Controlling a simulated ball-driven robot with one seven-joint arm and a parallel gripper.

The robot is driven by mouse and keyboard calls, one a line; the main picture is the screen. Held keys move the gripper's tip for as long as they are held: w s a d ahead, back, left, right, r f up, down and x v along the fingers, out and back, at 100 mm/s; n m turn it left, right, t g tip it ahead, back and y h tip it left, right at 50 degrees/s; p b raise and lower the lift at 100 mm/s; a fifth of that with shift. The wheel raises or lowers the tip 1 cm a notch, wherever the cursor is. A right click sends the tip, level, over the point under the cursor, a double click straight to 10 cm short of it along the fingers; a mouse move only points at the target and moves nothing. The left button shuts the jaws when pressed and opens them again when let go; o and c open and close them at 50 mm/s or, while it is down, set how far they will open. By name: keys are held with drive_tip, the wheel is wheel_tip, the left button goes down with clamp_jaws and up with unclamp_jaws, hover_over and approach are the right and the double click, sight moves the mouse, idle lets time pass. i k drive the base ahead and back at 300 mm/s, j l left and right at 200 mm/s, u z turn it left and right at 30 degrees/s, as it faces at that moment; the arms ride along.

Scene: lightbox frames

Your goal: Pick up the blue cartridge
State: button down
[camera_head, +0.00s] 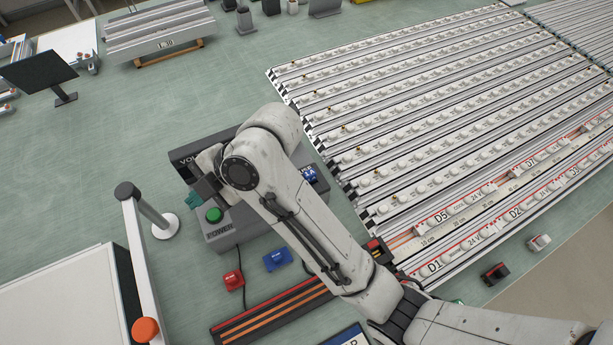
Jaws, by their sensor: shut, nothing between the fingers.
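A blue cartridge (277,259) with a small pale label lies on the green mat (130,185), in front of a grey control box (245,232). Another blue piece (310,177) with white lettering shows at the right of that box, partly behind my arm; I cannot tell if it is a cartridge too. My gripper (207,190) is over the left part of the box, near its green button (214,214). It is shut and empty, up and left of the blue cartridge and apart from it. My wrist partly hides the fingers.
An orange-striped dark tray (275,316) lies in front. A post with an orange knob (145,329) stands left. Long white light strips (440,110) fill the right.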

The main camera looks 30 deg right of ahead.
sight(309, 175)
drive_tip(key=i+j+z, duration=0.1)
drive_tip(key=j, duration=1.25)
drive_tip(key=i+z, duration=0.05)
